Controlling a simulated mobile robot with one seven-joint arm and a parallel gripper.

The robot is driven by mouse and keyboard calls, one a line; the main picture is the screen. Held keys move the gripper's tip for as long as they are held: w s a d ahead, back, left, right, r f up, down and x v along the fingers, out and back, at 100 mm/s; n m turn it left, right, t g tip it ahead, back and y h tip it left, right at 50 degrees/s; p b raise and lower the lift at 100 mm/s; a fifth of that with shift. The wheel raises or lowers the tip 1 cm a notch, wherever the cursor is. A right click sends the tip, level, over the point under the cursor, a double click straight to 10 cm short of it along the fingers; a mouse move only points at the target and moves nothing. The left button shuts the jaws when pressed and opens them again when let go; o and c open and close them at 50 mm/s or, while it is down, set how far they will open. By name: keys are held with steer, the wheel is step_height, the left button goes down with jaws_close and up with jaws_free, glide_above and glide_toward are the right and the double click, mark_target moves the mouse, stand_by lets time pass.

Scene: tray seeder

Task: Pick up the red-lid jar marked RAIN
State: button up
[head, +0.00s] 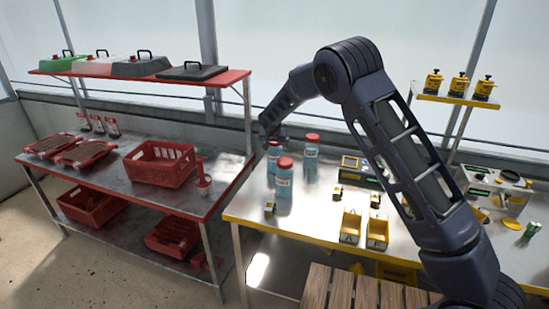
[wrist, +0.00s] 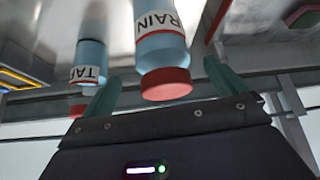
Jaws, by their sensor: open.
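In the wrist view, the jar marked RAIN (wrist: 160,45) has a light blue body, a white label and a red lid. It appears upside down there, its lid between and beyond my two fingers. My gripper (wrist: 162,72) is open and empty, with a gap on each side of the jar. A second red-lid jar, its label reading "TA" in part (wrist: 88,62), stands to the left. In the head view, my gripper (head: 266,126) is just above the back left jar (head: 274,156); its fingers are hard to make out. The jar labels are too small to read there.
A front jar (head: 284,185) and a right jar (head: 311,168) stand close by on the yellow-edged table (head: 245,205). Small yellow bins (head: 351,226) stand to the right. A red-edged bench (head: 120,185) with a red crate (head: 160,168) is at the left.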

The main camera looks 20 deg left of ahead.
steer(key=shift+a+x, duration=0.15)
steer(key=shift+x, duration=1.05)
steer(key=shift+a+x, duration=0.1)
steer(key=shift+x, duration=1.05)
steer(key=c, duration=1.3)
steer(key=shift+r, duration=0.15)
steer(key=c, duration=0.3)
